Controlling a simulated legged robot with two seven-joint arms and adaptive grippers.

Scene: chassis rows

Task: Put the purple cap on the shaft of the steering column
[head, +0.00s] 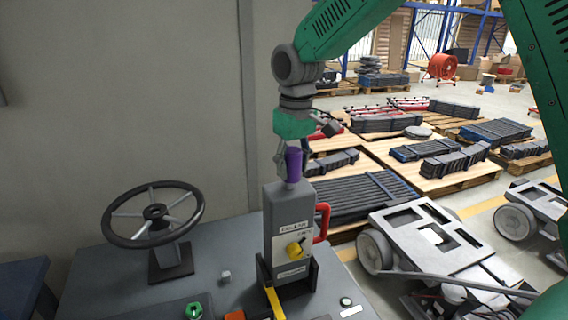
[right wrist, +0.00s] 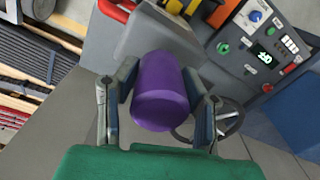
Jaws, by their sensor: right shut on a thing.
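The purple cap (head: 293,163) is a short purple cylinder between the fingers of my right gripper (head: 284,158). In the right wrist view the cap (right wrist: 162,92) sits between both finger pads, and my right gripper (right wrist: 160,100) is shut on it. In the head view the cap shows right at the top of a grey upright box; I cannot tell whether it touches the box. The steering column (head: 171,258) stands to the left, with a black steering wheel (head: 128,240) on it and a dark hub (head: 155,212) in the middle. My left gripper is not in view.
The grey upright box (head: 275,215) has a yellow knob (head: 295,248) and a red handle (head: 322,222). Buttons, including a green one (head: 194,310), line the grey bench (head: 100,285). A wheeled chassis (head: 420,240) and loaded pallets (head: 465,180) are to the right.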

